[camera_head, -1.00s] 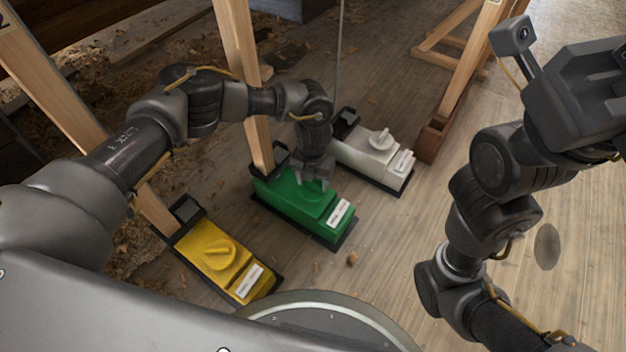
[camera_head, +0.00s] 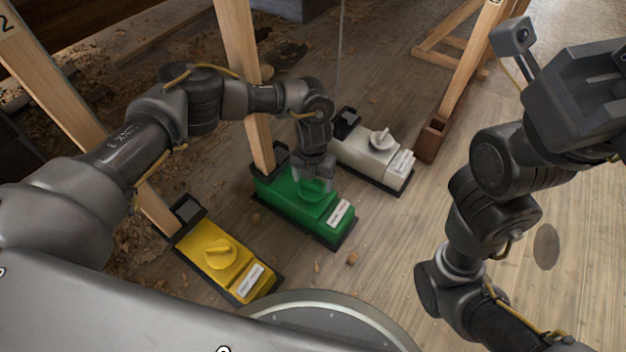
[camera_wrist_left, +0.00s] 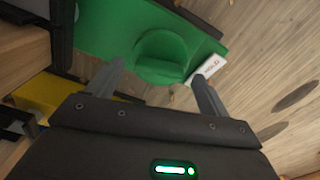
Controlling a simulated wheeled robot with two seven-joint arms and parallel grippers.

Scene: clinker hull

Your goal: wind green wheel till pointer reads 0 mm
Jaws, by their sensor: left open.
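The green wheel (camera_head: 314,188) is a round knob with a raised grip bar, on top of the green box (camera_head: 289,200) in the middle of the head view. In the left wrist view the wheel (camera_wrist_left: 163,50) lies just beyond and between the fingertips. My left gripper (camera_head: 314,176) is above the wheel, pointing down. Its fingers are spread on either side in the wrist view (camera_wrist_left: 158,72), with nothing clasped between them. A pointer and its reading cannot be made out. My right wrist (camera_head: 583,95) is raised at the right; its fingers cannot be made out.
A yellow box (camera_head: 222,255) with a knob stands nearer, left of the green one. A white box (camera_head: 370,155) with a knob stands to the right. A wooden post (camera_head: 238,60) rises behind the green box. Bare plank floor lies to the right.

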